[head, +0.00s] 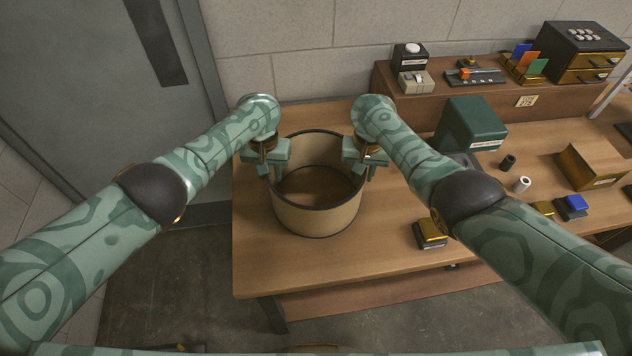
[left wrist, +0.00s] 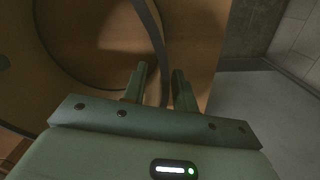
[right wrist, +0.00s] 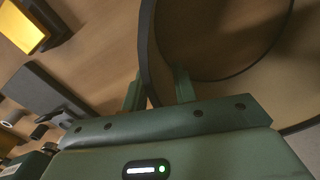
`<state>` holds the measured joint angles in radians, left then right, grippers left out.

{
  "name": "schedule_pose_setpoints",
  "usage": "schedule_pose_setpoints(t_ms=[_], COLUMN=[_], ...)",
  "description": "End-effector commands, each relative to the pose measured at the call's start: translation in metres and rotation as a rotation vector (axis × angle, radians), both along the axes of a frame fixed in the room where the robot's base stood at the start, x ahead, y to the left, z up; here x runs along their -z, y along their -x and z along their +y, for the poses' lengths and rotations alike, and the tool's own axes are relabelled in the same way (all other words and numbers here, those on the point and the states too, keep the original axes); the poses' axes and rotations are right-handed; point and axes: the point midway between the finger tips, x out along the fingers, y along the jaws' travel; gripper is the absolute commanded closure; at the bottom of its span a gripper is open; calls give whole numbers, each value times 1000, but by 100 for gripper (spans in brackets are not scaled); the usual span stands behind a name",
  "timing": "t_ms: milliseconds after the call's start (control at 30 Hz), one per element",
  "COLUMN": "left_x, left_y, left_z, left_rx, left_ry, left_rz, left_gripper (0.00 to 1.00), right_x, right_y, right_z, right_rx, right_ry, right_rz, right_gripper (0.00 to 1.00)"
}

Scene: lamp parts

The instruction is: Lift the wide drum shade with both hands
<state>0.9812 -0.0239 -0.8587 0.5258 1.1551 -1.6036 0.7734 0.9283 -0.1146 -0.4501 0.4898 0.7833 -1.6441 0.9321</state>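The wide drum shade (head: 318,218), beige with dark rims and open at the top, stands upright on the wooden table. My left gripper (head: 271,172) is at its left rim and my right gripper (head: 364,172) at its right rim. In the left wrist view the shade's dark rim (left wrist: 152,30) passes between the open fingers (left wrist: 158,90), with a gap beside it. In the right wrist view the rim (right wrist: 147,50) passes between the fingers (right wrist: 157,90), close to the left one, with a gap to the right one. The grippers hide parts of the shade's sides.
The table (head: 270,262) is clear in front of the shade. A black-and-gold block (head: 430,235) lies to its right. A dark green box (head: 470,125), small cylinders (head: 522,184) and a gold box (head: 590,167) stand further right. A raised shelf (head: 450,98) runs along the back.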

Motion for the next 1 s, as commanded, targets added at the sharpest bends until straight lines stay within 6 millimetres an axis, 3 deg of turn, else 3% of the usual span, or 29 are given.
schedule_pose_setpoints(t_ms=[467, 567, 600, 1000], left_x=[9, 8, 8, 5], left_y=[0, 0, 0, -1], left_z=[1, 1, 1, 1], left_rx=[-1, -1, -1, -1], left_ry=[-3, -3, -3, -2], left_rz=[-3, -3, -2, -4], left_gripper=[72, 97, 100, 100], right_x=[9, 9, 9, 5], right_y=[0, 0, 0, 0], right_z=[-2, -1, -1, -1], right_rx=[2, 2, 2, 2], right_ry=[2, 2, 2, 2], right_rz=[-3, -2, -2, -4], right_gripper=[72, 97, 100, 100])
